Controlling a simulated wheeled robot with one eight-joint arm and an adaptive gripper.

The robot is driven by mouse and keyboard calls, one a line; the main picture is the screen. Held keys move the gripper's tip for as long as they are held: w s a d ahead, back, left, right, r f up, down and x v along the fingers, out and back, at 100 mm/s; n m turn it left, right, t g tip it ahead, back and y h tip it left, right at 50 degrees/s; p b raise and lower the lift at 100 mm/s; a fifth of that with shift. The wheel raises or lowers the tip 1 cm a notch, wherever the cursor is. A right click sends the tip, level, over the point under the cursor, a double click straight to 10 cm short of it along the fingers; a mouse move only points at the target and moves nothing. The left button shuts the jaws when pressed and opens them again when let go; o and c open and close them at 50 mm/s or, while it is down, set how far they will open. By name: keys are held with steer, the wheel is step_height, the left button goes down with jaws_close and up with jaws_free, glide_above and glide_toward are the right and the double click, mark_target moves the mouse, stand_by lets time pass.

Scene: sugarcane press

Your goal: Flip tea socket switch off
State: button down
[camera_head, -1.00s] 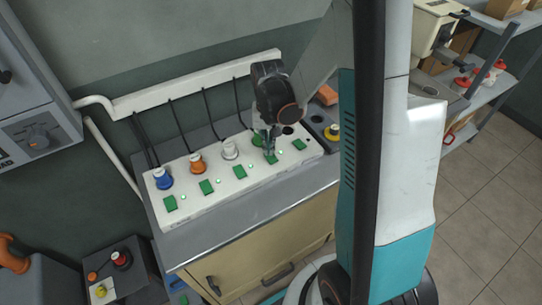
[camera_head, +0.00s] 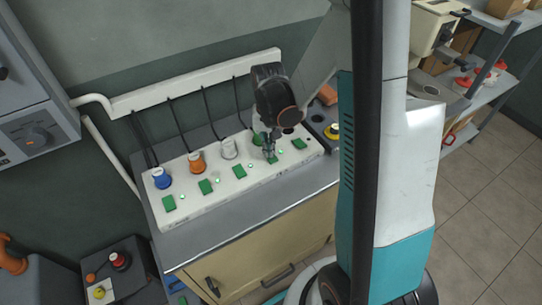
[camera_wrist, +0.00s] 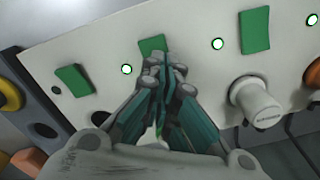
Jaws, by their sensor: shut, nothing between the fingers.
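A white socket strip (camera_head: 190,213) lies on the grey bench, with a row of green switches and small indicator lights. My gripper (camera_head: 271,157) is shut and empty, pointing down at the fourth switch from the left. In the wrist view its fingertips (camera_wrist: 163,62) overlap the lower edge of that green switch (camera_wrist: 152,44); I cannot tell if they touch it. The light beside it (camera_wrist: 127,69) glows. The end switch (camera_wrist: 74,80) has a dark light (camera_wrist: 55,88). A green plug (camera_head: 257,139) is partly hidden behind my gripper. I cannot read which socket is tea.
Blue (camera_head: 162,178), orange (camera_head: 197,162) and white (camera_head: 229,148) plugs stand in the strip, their black cables rising to a white wall duct (camera_head: 180,90). A yellow-topped button (camera_head: 332,132) is right of the strip. The bench front is clear.

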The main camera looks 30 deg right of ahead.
steer(key=shift+f, duration=0.3)
steer(key=shift+r, duration=0.1)
steer(key=shift+r+p, duration=2.15)
steer(key=shift+r, duration=1.3)
